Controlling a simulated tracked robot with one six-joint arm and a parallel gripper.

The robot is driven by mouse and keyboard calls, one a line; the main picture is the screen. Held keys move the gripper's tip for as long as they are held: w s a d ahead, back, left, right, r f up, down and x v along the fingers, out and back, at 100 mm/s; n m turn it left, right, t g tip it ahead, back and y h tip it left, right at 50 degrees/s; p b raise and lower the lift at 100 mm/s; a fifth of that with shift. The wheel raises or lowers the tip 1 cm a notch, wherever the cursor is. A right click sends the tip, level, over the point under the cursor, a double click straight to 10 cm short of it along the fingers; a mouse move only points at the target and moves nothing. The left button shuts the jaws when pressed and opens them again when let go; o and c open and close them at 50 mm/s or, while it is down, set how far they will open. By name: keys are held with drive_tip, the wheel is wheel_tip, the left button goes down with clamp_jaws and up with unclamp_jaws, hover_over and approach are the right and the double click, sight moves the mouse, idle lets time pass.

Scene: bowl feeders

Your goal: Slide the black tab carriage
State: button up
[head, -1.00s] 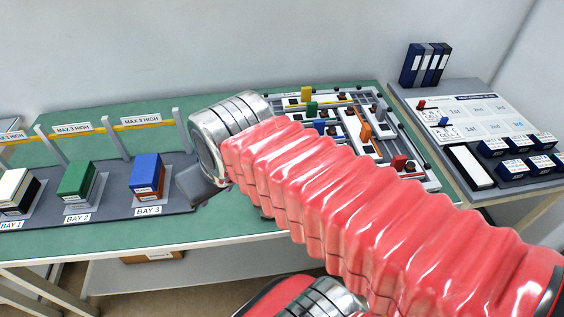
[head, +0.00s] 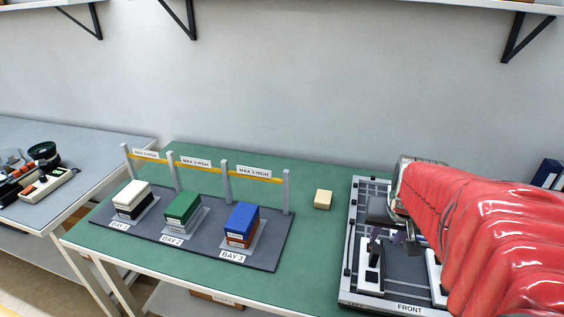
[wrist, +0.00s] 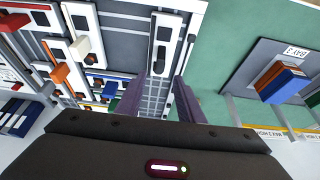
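The black tab carriage is a pale plate with dark slots and an upright black tab. It shows in the wrist view (wrist: 164,34), ahead of my gripper, and in the head view (head: 371,279) near the board's front left. My gripper (wrist: 159,80) is open, with two purple fingers apart. In the picture the black tab stands just beyond the gap between the fingertips; I cannot tell whether they touch it. In the head view my gripper (head: 386,236) is over the board's left part, partly hidden by my wrist.
The board (head: 348,298) carries other carriages, including an orange-tab one (wrist: 82,46) left in the wrist view. My red arm hides the board's right side in the head view. Three stacking bays (head: 190,232) and a beige block (head: 323,199) lie left. Green table between is clear.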

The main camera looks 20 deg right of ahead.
sight(376, 251)
drive_tip(key=shift+x, duration=6.9)
drive_tip(key=shift+a, duration=0.1)
clamp_jaws()
